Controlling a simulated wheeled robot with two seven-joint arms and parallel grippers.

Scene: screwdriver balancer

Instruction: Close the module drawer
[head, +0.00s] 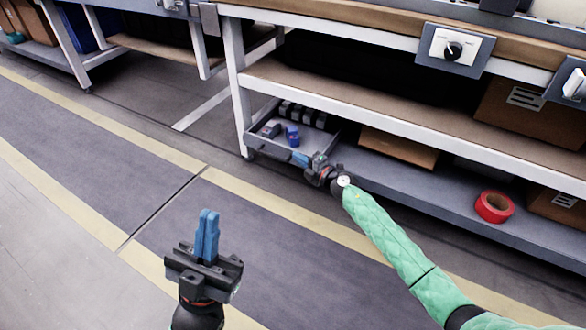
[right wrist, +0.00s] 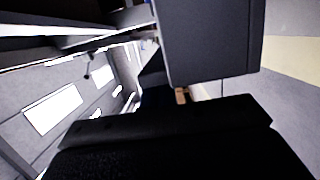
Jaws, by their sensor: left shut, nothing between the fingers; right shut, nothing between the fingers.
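The module drawer (head: 327,148) is a grey tray low at the left end of the workbench. It stands open, with a blue part (head: 292,134) and several dark modules (head: 298,113) visible inside. My right gripper (head: 297,157), on the green-sleeved arm, is at the drawer's front edge with its blue fingers shut. I cannot tell whether they touch it. In the right wrist view a dark grey panel (right wrist: 210,40) is close ahead, and the fingertips are hidden. My left gripper (head: 208,218) is shut and empty, pointing up over the floor, well away from the drawer.
A bench leg (head: 236,85) stands just left of the drawer. Cardboard boxes (head: 398,147) and a red tape roll (head: 494,206) are on the lower shelf (head: 440,200) to the right. The marked floor (head: 90,160) in front is clear.

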